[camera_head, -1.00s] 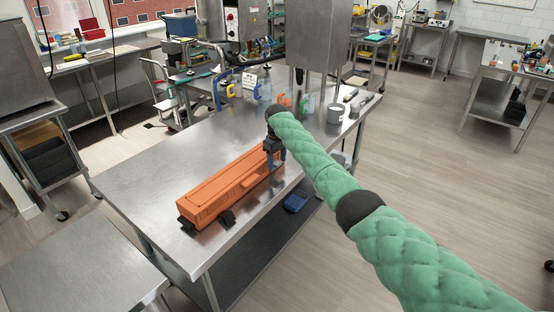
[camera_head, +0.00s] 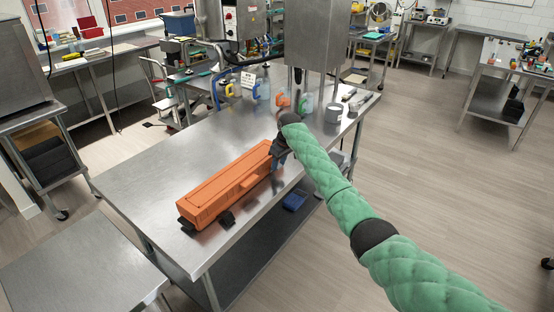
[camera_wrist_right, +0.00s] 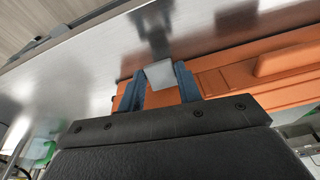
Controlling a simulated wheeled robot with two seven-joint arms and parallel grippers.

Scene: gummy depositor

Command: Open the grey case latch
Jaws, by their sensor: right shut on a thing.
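A long orange case (camera_head: 215,190) lies closed on the steel table, and its side also shows in the wrist view (camera_wrist_right: 245,78). A black latch (camera_head: 226,219) hangs out at the near end of its front side. My right gripper (camera_head: 279,163) is at the far end of that side, tilted. In the wrist view, its blue fingers (camera_wrist_right: 160,82) are shut on a light grey latch (camera_wrist_right: 159,72) at the case's edge. The head view hides this latch behind the gripper. My left gripper is not in view.
The steel table (camera_head: 140,180) has bare room left of the case. Several coloured clamps and a grey cup (camera_head: 333,113) stand towards its far end. A blue bin (camera_head: 294,200) is on the shelf below, past the table's front edge.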

